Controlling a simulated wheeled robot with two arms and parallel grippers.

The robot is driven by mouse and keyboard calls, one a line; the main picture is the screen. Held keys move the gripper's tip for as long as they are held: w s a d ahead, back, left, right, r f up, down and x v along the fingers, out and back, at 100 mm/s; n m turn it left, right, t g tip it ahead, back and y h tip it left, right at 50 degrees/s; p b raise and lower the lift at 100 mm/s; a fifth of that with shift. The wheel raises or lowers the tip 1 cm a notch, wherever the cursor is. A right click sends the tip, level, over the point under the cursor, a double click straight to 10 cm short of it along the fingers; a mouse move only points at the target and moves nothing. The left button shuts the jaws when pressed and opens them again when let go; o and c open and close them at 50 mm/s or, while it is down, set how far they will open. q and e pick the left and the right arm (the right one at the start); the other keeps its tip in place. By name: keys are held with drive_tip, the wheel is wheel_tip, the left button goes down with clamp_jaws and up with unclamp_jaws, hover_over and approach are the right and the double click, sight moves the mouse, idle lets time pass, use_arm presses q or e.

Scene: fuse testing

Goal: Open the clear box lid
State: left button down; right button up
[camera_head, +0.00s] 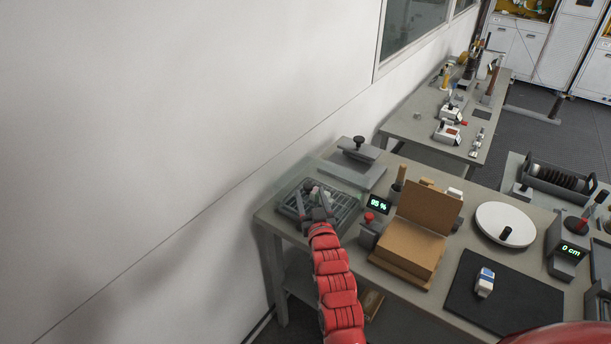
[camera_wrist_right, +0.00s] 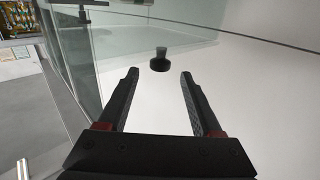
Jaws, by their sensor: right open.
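The clear box (camera_head: 345,222) stands at the left end of the near table, with see-through walls and a dark slatted rack inside. Its clear panels also show in the wrist view (camera_wrist_right: 85,45). A small dark knob (camera_wrist_right: 160,62) shows in that view, just beyond and between my fingertips, and the fingers do not touch it. I cannot tell the lid's position from the head view. My right gripper (camera_head: 313,201) is over the box; its spread fingers also show in the wrist view (camera_wrist_right: 160,76) with nothing between them. My left gripper is out of view.
A brown cardboard box (camera_head: 412,246) and a small green-lit display (camera_head: 379,205) stand right of the clear box. A grey plate with a black-knobbed block (camera_head: 360,150) lies behind it. The white wall (camera_head: 180,150) is close on the left.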

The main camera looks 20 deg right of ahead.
sight(306, 179)
drive_tip(key=shift+w+d+p, duration=0.2)
drive_tip(key=shift+w+p, duration=0.1)
drive_tip(key=shift+w, duration=1)
drive_tip(key=shift+w+d+p, duration=0.15)
drive_tip(key=shift+w+p, duration=0.2)
drive_tip(key=shift+w, duration=0.95)
drive_tip(key=shift+w+d+p, duration=0.2)
drive_tip(key=shift+w+p, duration=0.1)
drive_tip(key=shift+w, duration=1)
drive_tip(key=shift+c, duration=0.3)
clamp_jaws()
